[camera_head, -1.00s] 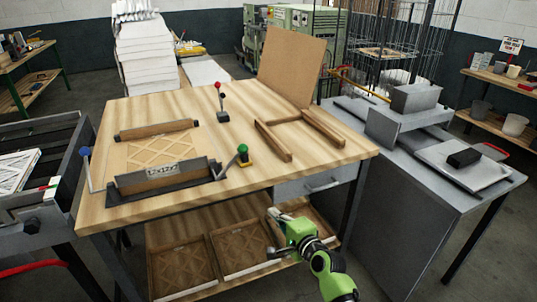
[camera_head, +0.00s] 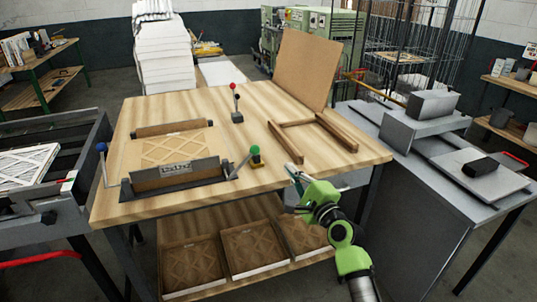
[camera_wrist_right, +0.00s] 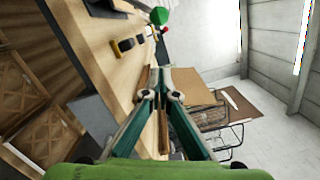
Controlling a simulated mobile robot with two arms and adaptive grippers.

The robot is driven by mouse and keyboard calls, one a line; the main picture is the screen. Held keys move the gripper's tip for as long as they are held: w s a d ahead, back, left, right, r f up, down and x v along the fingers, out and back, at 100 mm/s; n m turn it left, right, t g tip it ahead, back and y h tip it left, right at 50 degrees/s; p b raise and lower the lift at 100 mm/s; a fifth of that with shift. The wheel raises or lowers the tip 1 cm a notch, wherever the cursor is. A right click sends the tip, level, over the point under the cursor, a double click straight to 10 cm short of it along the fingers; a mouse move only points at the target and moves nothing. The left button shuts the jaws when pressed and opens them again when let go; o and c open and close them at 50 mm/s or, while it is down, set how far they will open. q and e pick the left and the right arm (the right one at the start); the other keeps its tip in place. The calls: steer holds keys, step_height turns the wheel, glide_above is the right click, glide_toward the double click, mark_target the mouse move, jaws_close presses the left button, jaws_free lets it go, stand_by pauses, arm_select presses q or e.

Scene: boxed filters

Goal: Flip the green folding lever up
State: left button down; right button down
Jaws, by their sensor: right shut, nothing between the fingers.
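The green folding lever has a round green knob (camera_head: 254,150) on a thin grey rod that slants down and left to the right end of the fixture on the wooden table. The rod lies tilted over, low, with the knob just above a small yellow-and-black block (camera_head: 256,162). My right gripper (camera_head: 292,170) is near the table's front edge, to the right of and below the knob, apart from it, shut and empty. In the right wrist view the knob (camera_wrist_right: 159,16) shows beyond the shut fingertips (camera_wrist_right: 160,88). My left gripper is not in view.
A blue-knobbed lever (camera_head: 102,148) stands at the fixture's left end. A red-knobbed lever (camera_head: 234,88) stands farther back. A wooden frame (camera_head: 318,132) lies on the table right of the knob. The bare tabletop (camera_head: 215,100) has free room at the back.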

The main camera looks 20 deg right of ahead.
steer(key=w+a+r+p, duration=0.1)
steer(key=w+a+p, duration=0.2)
steer(key=w, duration=0.4)
steer(key=shift+w+a+r, duration=0.3)
steer(key=shift+w+a, duration=0.05)
steer(key=shift+a, duration=0.5)
